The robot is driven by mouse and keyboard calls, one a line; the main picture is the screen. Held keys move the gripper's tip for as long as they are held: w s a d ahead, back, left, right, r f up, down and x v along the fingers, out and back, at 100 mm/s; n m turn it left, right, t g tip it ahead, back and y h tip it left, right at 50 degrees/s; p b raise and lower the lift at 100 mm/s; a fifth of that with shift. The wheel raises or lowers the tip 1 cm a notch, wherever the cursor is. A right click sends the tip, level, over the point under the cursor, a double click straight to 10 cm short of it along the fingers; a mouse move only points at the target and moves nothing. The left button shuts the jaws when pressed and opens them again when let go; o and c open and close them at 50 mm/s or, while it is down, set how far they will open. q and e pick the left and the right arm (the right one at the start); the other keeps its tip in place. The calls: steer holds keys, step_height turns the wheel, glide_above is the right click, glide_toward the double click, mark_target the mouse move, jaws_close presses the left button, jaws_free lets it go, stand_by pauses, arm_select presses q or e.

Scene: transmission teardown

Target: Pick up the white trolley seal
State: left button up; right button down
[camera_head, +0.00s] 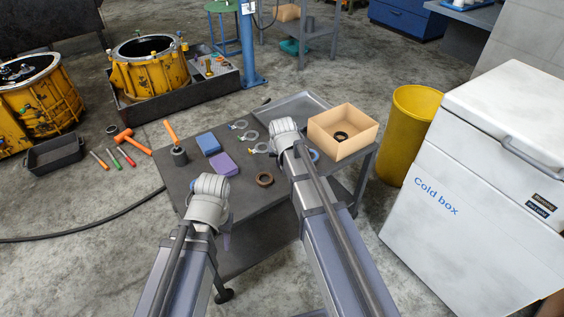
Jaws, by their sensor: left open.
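Two pale ring-shaped seals lie on the grey trolley: one (251,136) farther back, and another (261,148) close in front of it, beside my right arm. I cannot tell for certain which one is the white trolley seal. My left gripper (227,238) is mostly hidden by its own wrist, at the trolley's near left side. It is open, lower in the picture than the seals and apart from them. My right wrist reaches over the trolley just right of the seals, and its gripper is hidden behind the arm.
The trolley top (235,203) also holds a brown ring (265,180), a blue block (208,143), a purple block (223,164) and a cardboard box (358,147) with a black ring (341,136). A yellow bin (408,135) and white cold box (450,215) stand right.

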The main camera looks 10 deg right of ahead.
step_height(320, 180, up, 9)
steer(key=p, duration=0.8)
steer(key=shift+r+p, duration=0.2)
steer(key=shift+p, duration=0.2)
steer(key=shift+a, duration=0.1)
